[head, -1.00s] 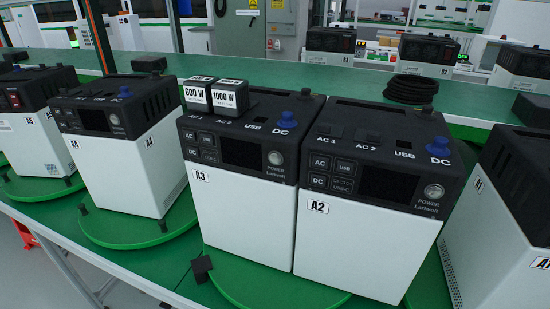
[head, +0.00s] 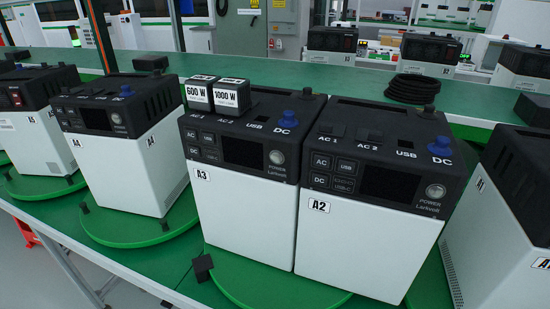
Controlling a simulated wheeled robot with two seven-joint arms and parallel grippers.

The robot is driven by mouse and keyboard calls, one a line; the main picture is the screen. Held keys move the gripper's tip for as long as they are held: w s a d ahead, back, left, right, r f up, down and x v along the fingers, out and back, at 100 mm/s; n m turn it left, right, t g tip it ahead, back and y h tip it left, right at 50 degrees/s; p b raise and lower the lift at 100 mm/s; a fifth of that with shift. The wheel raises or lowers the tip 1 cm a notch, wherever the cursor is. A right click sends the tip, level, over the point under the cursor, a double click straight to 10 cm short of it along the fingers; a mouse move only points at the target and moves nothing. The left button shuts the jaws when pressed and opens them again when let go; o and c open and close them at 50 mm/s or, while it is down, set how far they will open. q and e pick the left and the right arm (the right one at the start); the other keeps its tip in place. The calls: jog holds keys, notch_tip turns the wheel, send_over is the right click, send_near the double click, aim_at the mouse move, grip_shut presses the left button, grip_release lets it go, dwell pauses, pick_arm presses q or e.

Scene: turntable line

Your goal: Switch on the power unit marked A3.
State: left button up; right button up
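The power unit marked A3 (head: 245,222) stands upright in the middle of the head view, a white box with a black top and front panel. Its screen (head: 244,152) is dark. Its round silver power button (head: 277,157) sits right of the screen, above the word POWER. A blue knob-like cap (head: 285,114) is on its top by the DC label. Two small load blocks marked 600 W (head: 198,98) and 1000 W (head: 231,102) sit on its top at the back left. Neither of my grippers shows in the head view.
Unit A2 (head: 365,245) stands close against A3 on its right, screen dark. Unit A4 (head: 130,165) stands left on its own green turntable (head: 110,238). Another unit (head: 500,215) is at the right edge. A coiled black cable (head: 412,88) lies behind A2.

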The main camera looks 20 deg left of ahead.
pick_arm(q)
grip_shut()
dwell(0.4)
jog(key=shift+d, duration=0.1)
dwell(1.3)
